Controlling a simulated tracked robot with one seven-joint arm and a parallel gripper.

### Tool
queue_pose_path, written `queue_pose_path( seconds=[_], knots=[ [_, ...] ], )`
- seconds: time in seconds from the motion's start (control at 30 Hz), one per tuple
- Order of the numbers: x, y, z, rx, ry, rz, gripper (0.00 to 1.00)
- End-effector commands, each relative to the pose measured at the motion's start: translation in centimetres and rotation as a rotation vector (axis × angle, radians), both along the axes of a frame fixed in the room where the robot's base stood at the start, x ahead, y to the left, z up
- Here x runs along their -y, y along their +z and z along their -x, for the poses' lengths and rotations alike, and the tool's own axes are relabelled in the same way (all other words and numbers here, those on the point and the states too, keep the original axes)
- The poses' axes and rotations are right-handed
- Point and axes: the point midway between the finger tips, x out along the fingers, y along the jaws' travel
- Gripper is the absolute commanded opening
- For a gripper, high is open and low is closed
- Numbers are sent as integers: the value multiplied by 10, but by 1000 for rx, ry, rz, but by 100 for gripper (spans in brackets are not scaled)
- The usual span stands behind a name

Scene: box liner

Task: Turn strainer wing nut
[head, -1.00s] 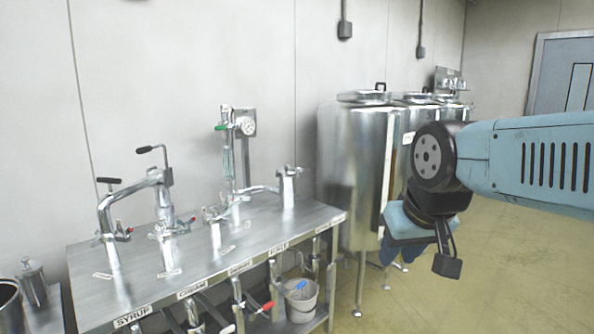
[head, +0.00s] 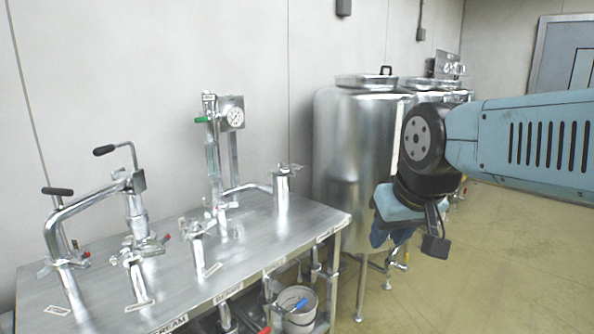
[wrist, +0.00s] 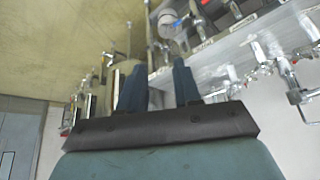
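A steel cylinder (head: 282,195) stands upright at the right end of the steel table (head: 240,262) in the head view. A small wing-shaped piece (head: 284,169) sits on its top and looks like the strainer wing nut; it is too small to tell its exact angle. My gripper (head: 392,238) hangs to the right of the table, in front of the tanks and well apart from the cylinder. In the wrist view its two blue fingers (wrist: 160,85) are spread with nothing between them. The wing nut cannot be made out in the wrist view.
Large steel tanks (head: 352,150) stand behind my gripper. The table carries several pipe fittings with levers, a bent pipe (head: 90,205) and a column with a gauge (head: 235,118). A bucket (head: 298,310) sits under the table. The floor (head: 480,260) at right is open.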

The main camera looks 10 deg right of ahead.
Motion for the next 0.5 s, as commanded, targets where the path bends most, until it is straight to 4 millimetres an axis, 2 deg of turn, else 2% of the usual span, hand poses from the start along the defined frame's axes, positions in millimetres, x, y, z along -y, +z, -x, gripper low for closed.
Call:
queue_pose_path(
  seconds=[0.13, 0.23, 0.37, 0.5],
  knots=[
    [0, 2, -8, 4, -9, 4, 33],
    [-2, 5, -26, 15, -27, 16, 33],
    [-4, 8, -66, 43, -64, 33, 33],
    [-10, 9, -117, 83, -96, 38, 33]
  ],
)
